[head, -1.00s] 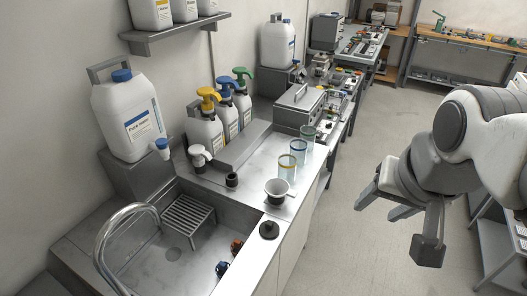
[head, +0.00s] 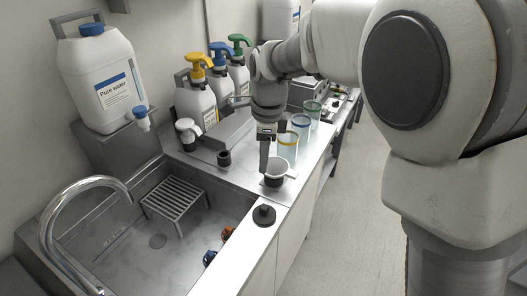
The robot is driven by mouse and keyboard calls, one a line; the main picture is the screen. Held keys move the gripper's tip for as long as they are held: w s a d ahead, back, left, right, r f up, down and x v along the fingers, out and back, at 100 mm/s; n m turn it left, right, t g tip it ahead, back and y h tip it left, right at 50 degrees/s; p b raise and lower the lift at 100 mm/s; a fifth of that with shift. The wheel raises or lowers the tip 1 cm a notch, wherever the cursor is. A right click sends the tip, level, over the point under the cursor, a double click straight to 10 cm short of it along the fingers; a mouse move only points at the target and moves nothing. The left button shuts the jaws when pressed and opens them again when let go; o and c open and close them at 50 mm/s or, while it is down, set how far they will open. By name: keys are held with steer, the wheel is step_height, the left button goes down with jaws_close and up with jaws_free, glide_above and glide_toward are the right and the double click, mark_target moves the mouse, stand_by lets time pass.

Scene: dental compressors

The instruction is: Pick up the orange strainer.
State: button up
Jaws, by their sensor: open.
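The orange strainer (head: 228,233) seems to be the small orange item at the right wall inside the sink. It is small and partly cut off from view by the sink's edge. A similar small blue item (head: 209,258) lies just in front of it. My gripper (head: 265,160) points down over the counter, beyond and to the right of the orange strainer and well apart from it. It is open, with one finger plainly visible. It overlaps the white cup (head: 279,171) in view; I cannot tell whether they touch.
The sink (head: 125,243) has a tall curved faucet (head: 62,215) at left and a wire rack (head: 174,198) inside. A black knob-like piece (head: 264,215) stands on the counter edge. Colour-rimmed glasses (head: 287,148) and pump bottles (head: 196,103) stand farther back.

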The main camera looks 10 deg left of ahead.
steer(key=a+f+m+g+h+b, duration=0.1)
steer(key=a+f+m+b, duration=0.35)
steer(key=a+f, duration=0.95)
glide_above(229, 228)
steer(key=shift+m, duration=0.35)
steer(key=f, duration=1.3)
steer(key=shift+s+a+f+b, duration=0.15)
steer(key=shift+a+f+b, duration=0.05)
steer(key=shift+b, duration=0.15)
steer(key=f, duration=0.5)
steer(key=shift+d+f+b, duration=0.1)
steer(key=shift+d+b, duration=0.1)
steer(key=shift+b, duration=0.15)
jaws_close()
